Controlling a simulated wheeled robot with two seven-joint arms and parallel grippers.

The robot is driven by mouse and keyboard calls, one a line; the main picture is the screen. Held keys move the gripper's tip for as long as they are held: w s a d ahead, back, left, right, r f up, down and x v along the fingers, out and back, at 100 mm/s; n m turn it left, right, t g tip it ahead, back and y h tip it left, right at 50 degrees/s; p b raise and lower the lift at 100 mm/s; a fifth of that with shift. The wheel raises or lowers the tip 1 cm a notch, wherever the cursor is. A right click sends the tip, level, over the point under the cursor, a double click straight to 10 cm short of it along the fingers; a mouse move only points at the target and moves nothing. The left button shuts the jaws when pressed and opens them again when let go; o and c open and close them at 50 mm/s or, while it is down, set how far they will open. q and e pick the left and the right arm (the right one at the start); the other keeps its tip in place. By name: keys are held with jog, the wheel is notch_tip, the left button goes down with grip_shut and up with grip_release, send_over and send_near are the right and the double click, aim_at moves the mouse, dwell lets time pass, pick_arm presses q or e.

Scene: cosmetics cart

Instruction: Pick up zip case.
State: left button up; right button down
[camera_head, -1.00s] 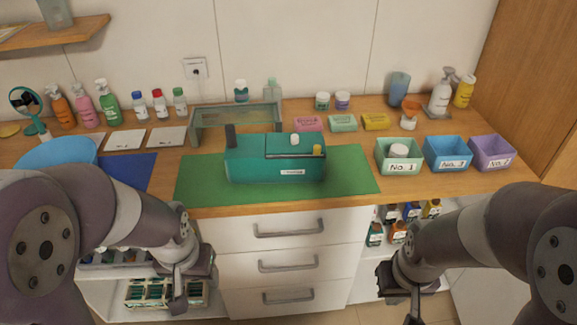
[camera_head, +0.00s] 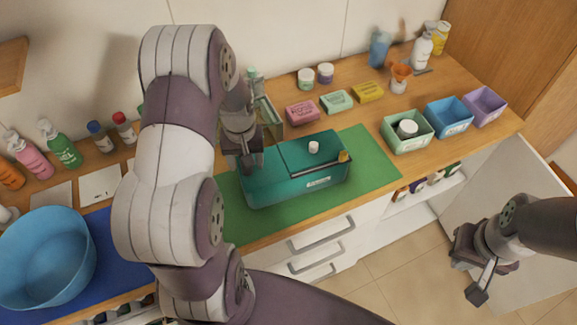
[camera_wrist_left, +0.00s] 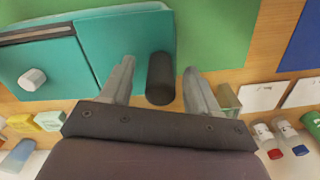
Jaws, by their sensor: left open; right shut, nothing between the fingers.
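The zip case, a teal box (camera_head: 290,182), lies on the green mat (camera_head: 370,165). It has a dark strip across its top, with a small white knob (camera_head: 313,147) and a yellow piece on it. In the left wrist view, the teal case (camera_wrist_left: 125,40) has a dark upright post (camera_wrist_left: 160,78) at one end. My left gripper (camera_head: 248,160) is open over that end; in the wrist view its fingers stand on either side of the post, apart from it. In the head view the gripper hides the post. My right gripper (camera_head: 478,285) is shut and empty, over the floor at right.
Soap blocks (camera_head: 338,100) lie behind the case. Green (camera_head: 408,143), blue (camera_head: 450,128) and purple (camera_head: 487,113) bins stand to the right. A blue bowl (camera_head: 45,262) is at left, with bottles (camera_head: 62,145) behind. My left arm hides part of the counter.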

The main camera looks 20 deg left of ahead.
pick_arm(q)
jog(key=shift+d+f, duration=0.2)
jog(key=shift+f, duration=0.75)
jog(key=shift+w+a+f, duration=0.15)
jog(key=shift+a+f, duration=0.15)
jog(key=shift+a, duration=0.15)
jog(key=shift+d+r, duration=0.15)
jog(key=shift+d, duration=0.05)
grip_shut()
jog(key=shift+a, duration=0.1)
